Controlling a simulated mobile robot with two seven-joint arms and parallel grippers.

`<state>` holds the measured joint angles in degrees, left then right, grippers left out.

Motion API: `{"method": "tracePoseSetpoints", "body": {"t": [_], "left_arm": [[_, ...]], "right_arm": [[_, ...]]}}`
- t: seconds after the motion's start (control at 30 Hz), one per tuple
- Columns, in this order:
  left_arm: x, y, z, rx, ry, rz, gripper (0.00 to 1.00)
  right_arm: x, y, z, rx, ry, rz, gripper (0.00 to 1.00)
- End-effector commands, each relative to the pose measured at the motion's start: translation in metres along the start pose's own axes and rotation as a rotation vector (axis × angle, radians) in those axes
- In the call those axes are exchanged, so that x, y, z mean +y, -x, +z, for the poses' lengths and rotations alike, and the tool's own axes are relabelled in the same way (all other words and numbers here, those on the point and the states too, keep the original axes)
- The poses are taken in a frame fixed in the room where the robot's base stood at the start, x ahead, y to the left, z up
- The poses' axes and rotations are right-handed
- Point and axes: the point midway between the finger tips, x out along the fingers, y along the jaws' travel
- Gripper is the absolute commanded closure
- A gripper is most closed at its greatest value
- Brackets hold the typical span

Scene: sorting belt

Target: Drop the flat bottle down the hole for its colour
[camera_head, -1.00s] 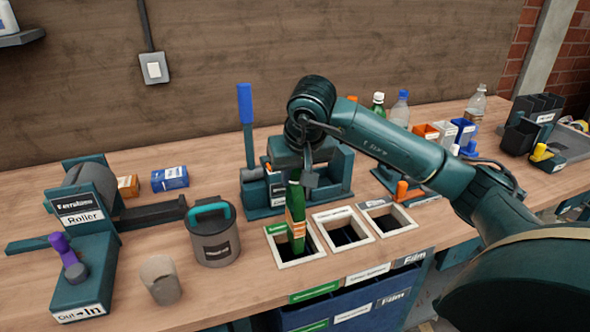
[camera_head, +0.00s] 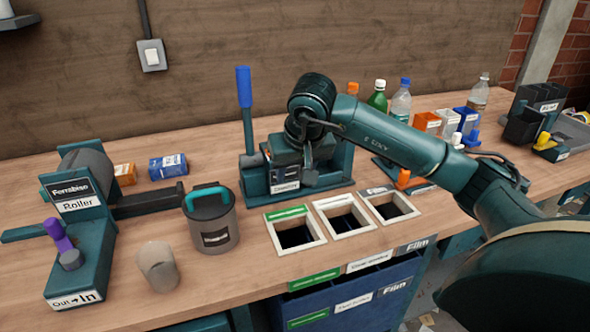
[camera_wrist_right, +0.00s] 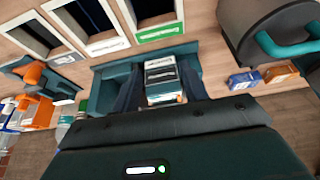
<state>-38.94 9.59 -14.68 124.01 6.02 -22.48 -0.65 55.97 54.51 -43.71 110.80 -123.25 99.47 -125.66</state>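The flat green bottle is not visible in either view now. The hole with the green label (camera_head: 303,247) looks dark inside, and I see no bottle in it. The hole with the white label (camera_head: 355,235) and the Film hole (camera_head: 402,219) sit to its right, also dark. My right gripper (camera_head: 306,178) is just behind the green-labelled hole, above the bench and in front of the teal press. In the right wrist view its two fingers (camera_wrist_right: 161,100) stand apart with nothing held between them. The green label (camera_wrist_right: 160,32) shows beyond them. My left gripper is not in view.
A grey pot with a teal handle (camera_head: 213,228) and a beige cup (camera_head: 157,268) stand left of the holes. The press lever (camera_head: 244,95) rises behind my right gripper. Several bottles (camera_head: 400,104) stand at the back right. Blue bins (camera_head: 345,303) sit below the holes.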

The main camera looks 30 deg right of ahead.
Motion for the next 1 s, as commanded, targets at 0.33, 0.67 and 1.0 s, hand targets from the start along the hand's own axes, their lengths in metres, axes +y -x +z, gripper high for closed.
{"method": "tracePoseSetpoints", "body": {"t": [0.33,0.67,1.0], "left_arm": [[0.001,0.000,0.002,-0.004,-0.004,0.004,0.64],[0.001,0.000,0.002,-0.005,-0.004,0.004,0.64],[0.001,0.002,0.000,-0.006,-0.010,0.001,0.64]], "right_arm": [[0.000,0.004,0.000,0.001,0.000,0.000,0.52],[0.000,0.064,-0.002,0.007,0.001,-0.001,0.52],[0.000,0.123,-0.001,0.002,0.001,0.000,0.52]]}}
